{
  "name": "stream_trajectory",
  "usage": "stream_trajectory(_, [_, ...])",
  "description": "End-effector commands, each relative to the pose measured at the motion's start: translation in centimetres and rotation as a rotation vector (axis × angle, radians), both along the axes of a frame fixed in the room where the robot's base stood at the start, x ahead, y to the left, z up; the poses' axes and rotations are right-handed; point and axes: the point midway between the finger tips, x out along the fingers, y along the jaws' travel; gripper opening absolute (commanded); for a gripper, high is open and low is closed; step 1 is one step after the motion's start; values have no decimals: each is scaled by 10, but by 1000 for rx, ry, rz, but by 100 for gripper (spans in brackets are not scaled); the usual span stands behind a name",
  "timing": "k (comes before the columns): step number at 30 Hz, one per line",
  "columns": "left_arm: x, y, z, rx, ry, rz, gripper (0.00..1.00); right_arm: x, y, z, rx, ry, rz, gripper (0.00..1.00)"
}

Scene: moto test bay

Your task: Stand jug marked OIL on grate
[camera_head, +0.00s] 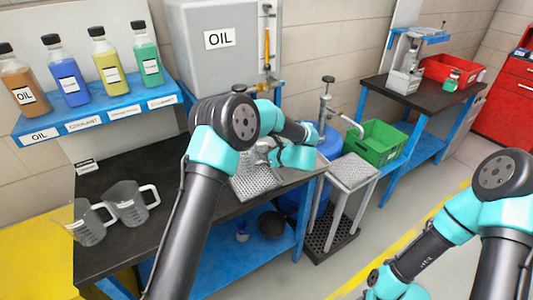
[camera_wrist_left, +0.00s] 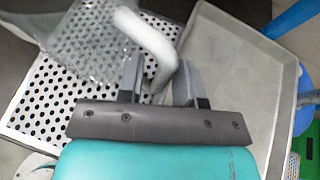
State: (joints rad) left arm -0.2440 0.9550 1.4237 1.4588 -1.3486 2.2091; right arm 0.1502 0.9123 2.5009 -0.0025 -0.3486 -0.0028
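A clear jug with a white handle shows in the left wrist view (camera_wrist_left: 90,45), over the perforated metal grate (camera_wrist_left: 40,105). My left gripper (camera_wrist_left: 158,75) has its two fingers on either side of the white handle, and the handle nearly fills the gap. In the head view my left gripper (camera_head: 264,152) is above the grate (camera_head: 250,187) at the right part of the dark bench, and my arm hides much of it. I cannot read a mark on this jug or tell whether its base touches the grate. My right arm is at the lower right, its fingertips out of frame.
Two more clear jugs (camera_head: 130,205) (camera_head: 89,228) stand at the bench's left. Bottles stand on a blue shelf (camera_head: 95,110) with labels. A grey tank (camera_head: 220,65) marked OIL is behind. A stand with a perforated top (camera_head: 353,171) and a green crate (camera_head: 377,143) are to the right.

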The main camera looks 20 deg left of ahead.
Motion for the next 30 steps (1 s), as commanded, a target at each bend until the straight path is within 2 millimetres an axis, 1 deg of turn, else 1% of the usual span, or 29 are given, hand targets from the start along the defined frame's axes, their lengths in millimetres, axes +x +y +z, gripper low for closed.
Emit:
stream_trajectory(1, [0, 0, 0, 0, 0, 0, 38, 0, 0, 0, 0, 0, 0, 43])
stream_trajectory(3, [0, 0, 0, 0, 0, 0, 43, 0, 0, 0, 0, 0, 0, 43])
stream_trajectory(10, [0, 0, 0, 0, 0, 0, 43, 0, 0, 0, 0, 0, 0, 43])
stream_trajectory(14, [-3, -5, 2, 0, 0, -1, 43, 0, 0, 0, 0, 0, 0, 43])
stream_trajectory(20, [-13, -24, 11, 0, 0, -3, 43, 0, 0, 0, 0, 0, 0, 43])
stream_trajectory(30, [-43, -76, 36, 0, -1, -3, 43, 0, 0, 0, 0, 0, 0, 43])
